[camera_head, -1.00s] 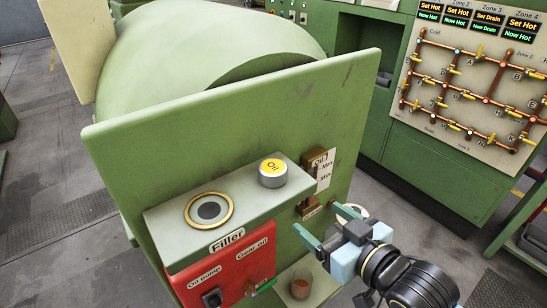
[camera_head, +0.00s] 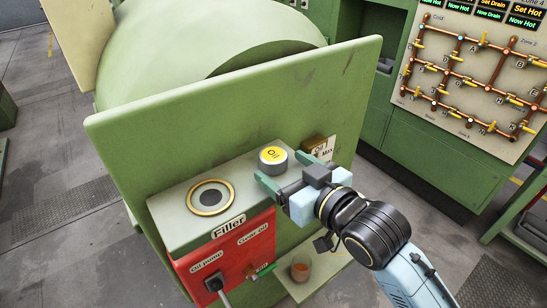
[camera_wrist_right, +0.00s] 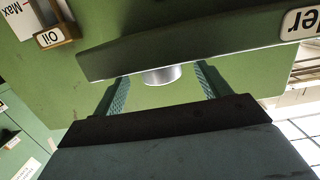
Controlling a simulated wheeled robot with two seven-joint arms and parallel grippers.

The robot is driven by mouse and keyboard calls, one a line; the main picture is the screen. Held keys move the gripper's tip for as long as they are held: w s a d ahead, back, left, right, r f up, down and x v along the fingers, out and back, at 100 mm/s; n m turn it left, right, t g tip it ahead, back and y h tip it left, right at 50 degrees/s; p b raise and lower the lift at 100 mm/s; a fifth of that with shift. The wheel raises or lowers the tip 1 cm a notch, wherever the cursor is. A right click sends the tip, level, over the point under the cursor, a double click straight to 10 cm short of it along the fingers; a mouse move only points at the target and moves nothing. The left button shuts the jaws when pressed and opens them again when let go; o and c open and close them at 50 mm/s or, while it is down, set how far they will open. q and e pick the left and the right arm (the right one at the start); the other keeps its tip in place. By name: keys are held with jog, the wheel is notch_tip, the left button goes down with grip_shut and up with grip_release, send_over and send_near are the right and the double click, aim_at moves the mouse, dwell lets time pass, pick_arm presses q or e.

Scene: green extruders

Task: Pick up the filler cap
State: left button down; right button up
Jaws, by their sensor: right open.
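The filler cap (camera_head: 272,159), a silver cylinder with a yellow "Oil" top, stands upright on the green shelf (camera_head: 240,178), to the right of the filler opening (camera_head: 211,197). My right gripper (camera_head: 284,170) is open, with its green fingers close to the cap's near right side. In the right wrist view the cap's silver side (camera_wrist_right: 162,75) appears between the two spread fingers. I see no contact, but cannot tell whether the fingertips reach past its edge. My left gripper is out of view.
A tall green panel (camera_head: 200,120) rises behind the shelf. Below it is a red box (camera_head: 225,258) with oil pump controls. A brown oil gauge (camera_head: 314,144) is just beyond the fingers.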

aim_at(282, 165)
jog(key=x, duration=0.4)
jog(key=shift+w+a+r+p, duration=0.1)
jog(key=shift+w+r+p, duration=0.05)
jog(key=shift+p, duration=0.15)
jog(key=c, duration=1.2)
